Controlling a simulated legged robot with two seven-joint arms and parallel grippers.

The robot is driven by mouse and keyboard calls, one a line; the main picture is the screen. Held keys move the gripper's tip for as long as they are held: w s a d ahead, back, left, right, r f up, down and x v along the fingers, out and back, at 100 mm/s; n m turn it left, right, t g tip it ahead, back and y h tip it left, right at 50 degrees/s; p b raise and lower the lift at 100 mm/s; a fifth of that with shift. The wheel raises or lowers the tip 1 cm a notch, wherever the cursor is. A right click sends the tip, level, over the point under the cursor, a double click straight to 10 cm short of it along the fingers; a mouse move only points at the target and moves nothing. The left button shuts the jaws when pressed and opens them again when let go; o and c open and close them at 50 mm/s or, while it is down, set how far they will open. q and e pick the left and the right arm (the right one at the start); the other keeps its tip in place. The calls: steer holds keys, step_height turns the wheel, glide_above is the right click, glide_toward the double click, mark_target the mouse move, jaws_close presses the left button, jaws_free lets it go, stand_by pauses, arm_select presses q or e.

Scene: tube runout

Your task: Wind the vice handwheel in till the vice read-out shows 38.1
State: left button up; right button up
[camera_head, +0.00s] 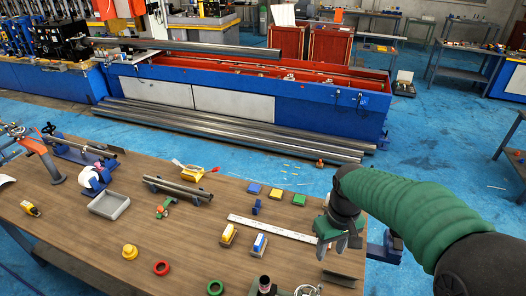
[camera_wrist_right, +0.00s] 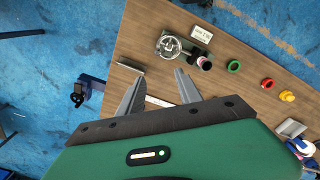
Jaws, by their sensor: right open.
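My right gripper (camera_head: 334,246) hangs over the right end of the bench, open and empty; its two spread fingers show in the right wrist view (camera_wrist_right: 162,74). A round metal handwheel (camera_wrist_right: 168,44) lies ahead of the fingertips, apart from them. It also shows at the bottom edge of the head view (camera_head: 307,290), partly cut off. A white plate with dark lettering (camera_wrist_right: 201,33) stands beside it, too small to read. My left gripper is not in view.
A dark cylinder (camera_head: 264,285) stands beside the wheel. A dark flat bar (camera_head: 340,278) lies near my gripper. A white ruler (camera_head: 270,229), small blocks (camera_head: 276,193), a red ring (camera_head: 161,267) and a green ring (camera_head: 215,287) lie on the wooden bench (camera_head: 110,240).

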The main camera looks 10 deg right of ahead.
steer(key=s+a+f+t+b, duration=0.1)
steer(key=s+a+f+b, duration=0.2)
steer(key=f, duration=0.5)
steer(key=s+a+f+m+t+b, duration=0.1)
steer(key=s+a+f+b, duration=0.3)
steer(key=f, duration=0.4)
steer(key=shift+s+f, duration=0.3)
steer(key=shift+s, duration=0.35)
steer(key=shift+d, duration=0.15)
